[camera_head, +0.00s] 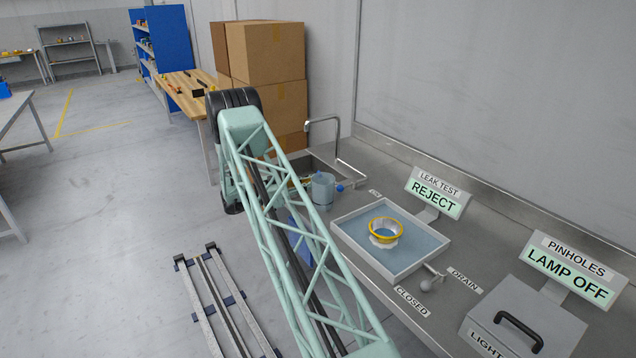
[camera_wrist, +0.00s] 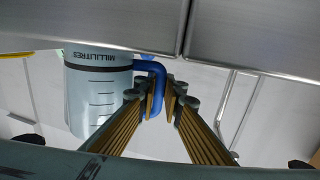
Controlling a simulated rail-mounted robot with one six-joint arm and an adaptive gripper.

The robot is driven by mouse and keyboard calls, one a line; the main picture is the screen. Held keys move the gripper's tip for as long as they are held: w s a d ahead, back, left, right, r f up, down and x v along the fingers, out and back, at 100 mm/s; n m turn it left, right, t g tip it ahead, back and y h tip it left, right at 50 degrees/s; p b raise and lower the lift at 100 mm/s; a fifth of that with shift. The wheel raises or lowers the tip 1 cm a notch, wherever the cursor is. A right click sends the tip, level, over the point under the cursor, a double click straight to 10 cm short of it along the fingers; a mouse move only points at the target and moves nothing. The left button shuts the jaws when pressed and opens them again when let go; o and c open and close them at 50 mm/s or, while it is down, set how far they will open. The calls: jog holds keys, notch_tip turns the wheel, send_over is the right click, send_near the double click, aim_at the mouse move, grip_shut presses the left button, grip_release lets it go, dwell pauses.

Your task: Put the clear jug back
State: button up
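The clear jug (camera_head: 322,190) appears upright by the sink, partly behind my arm in the head view. The wrist view shows its bluish body (camera_wrist: 92,90) with black marks and the upside-down word MILLILITRES. Its blue handle (camera_wrist: 158,72) passes between the fingertips of my gripper (camera_wrist: 161,103), which look closed on it from both sides. My gripper is hidden behind my arm in the head view. I cannot tell whether the jug touches the surface under it.
A sink with a tap (camera_head: 336,135) is at the counter's back. A tray (camera_head: 345,232) holds a yellow-rimmed ring-shaped part (camera_head: 385,232). Signs read REJECT (camera_head: 437,192) and LAMP OFF (camera_head: 570,272). A handled box (camera_head: 525,325) stands front right; cardboard boxes (camera_head: 270,55) stand behind.

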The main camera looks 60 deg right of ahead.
jog(key=o, duration=0.4)
jog(key=shift+r, duration=0.2)
jog(key=shift+p+v, duration=0.85)
jog(key=shift+v, duration=5.15)
